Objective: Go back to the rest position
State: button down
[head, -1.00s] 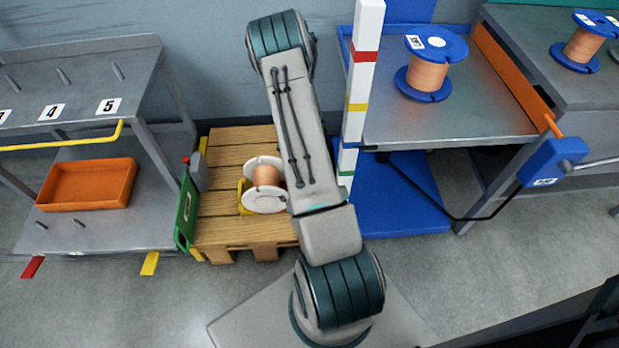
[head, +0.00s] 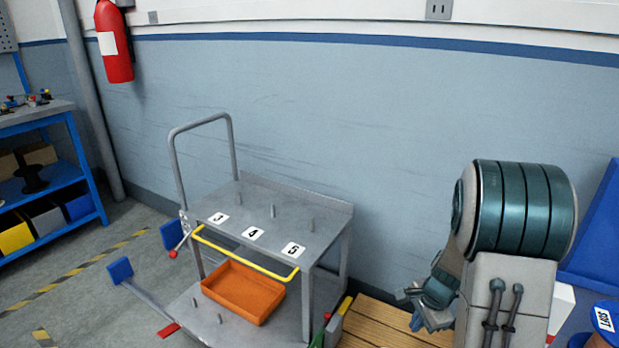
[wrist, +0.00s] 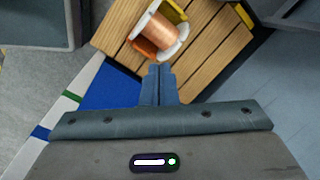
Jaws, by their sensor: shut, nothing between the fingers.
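My gripper (wrist: 159,70) shows in the wrist view with its two blue fingers together and nothing between them. In the head view my arm is folded at the right, and the wrist end hangs by the pallet (head: 385,322); the fingertips are hard to make out there.
A grey cart (head: 330,212) with pegs numbered 3, 4 and 5 stands left of my arm, with an orange bin (head: 243,290) on its lower shelf. A blue shelf unit (head: 86,185) is at far left. A blue spool (head: 604,318) is at the right edge. Floor is free at left.

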jog(key=s+a+r+n+p, duration=0.3)
jog(key=s+r+n+p, duration=0.2)
jog(key=r, duration=0.7)
jog(key=s+a+r+n+h+p, duration=0.1)
jog(key=s+a+r+n+p, duration=0.3)
jog(key=r, duration=0.8)
jog(key=s+a+r+n+t+p, duration=0.1)
jog(key=s+a+r+n+p, duration=0.3)
jog(key=s+r, duration=0.5)
notch_tip(320, 180, up, 4)
jog(key=n+p, duration=0.2)
jog(key=p, duration=0.1)
jog(key=shift+f+h+p, duration=0.2)
jog(key=shift+h+p, duration=0.1)
